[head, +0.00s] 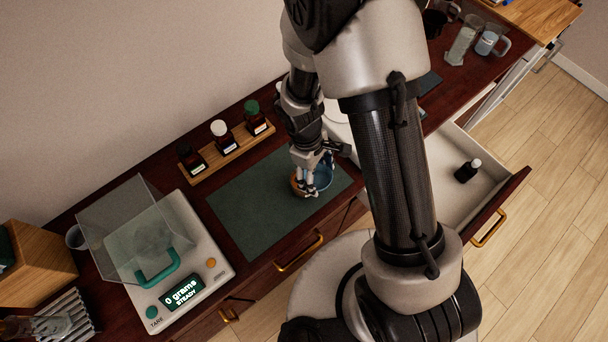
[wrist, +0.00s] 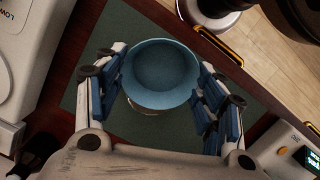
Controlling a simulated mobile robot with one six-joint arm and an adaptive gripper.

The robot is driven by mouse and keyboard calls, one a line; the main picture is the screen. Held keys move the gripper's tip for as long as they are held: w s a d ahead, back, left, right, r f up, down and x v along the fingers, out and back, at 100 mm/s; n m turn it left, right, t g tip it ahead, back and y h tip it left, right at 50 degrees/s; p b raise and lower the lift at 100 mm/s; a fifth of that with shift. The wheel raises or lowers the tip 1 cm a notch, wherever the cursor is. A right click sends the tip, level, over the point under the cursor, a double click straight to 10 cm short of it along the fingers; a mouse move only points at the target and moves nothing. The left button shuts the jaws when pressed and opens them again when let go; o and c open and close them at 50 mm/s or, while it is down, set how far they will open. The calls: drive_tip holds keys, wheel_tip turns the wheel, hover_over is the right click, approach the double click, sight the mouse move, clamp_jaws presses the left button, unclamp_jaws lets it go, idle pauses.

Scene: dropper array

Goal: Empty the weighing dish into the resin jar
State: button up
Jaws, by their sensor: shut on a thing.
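My gripper (head: 306,188) is over the green mat, its fingers on either side of a round blue dish (wrist: 160,72). In the wrist view the dish faces the camera with its wide rim between the two fingers, and its inside looks plain blue. I take it for the weighing dish. In the head view the blue dish (head: 323,177) is partly hidden by my gripper. An orange-brown rounded thing (head: 296,183) shows right beside it; a tan sliver appears under the dish rim in the wrist view. I cannot tell whether this is the resin jar, or whether they touch.
A wooden rack (head: 232,152) holds three brown bottles behind the green mat (head: 240,213). A balance (head: 205,252) with a clear cover reads 0 grams at left. An open drawer (head: 440,195) at right holds a dark bottle (head: 467,170). Glass beakers (head: 463,45) stand at the far end.

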drive_tip(key=shift+w+a, duration=0.1)
drive_tip(key=shift+a, duration=0.05)
drive_tip(key=shift+r+p, duration=0.25)
drive_tip(key=shift+p, duration=0.05)
drive_tip(key=shift+r+p, duration=0.9)
drive_tip(key=shift+r, duration=0.35)
drive_tip(key=shift+f, duration=0.1)
drive_tip(key=shift+f, duration=0.1)
drive_tip(key=w+d+f+m+g+y+b, duration=0.1)
drive_tip(key=w+d+f+m+b, duration=0.2)
drive_tip(key=w+d+m+b, duration=0.4)
drive_tip(key=shift+w+d+f+m+y+b, duration=0.2)
drive_tip(key=shift+w+d+m+y+b, duration=0.25)
drive_tip(key=shift+m+b, duration=2.65)
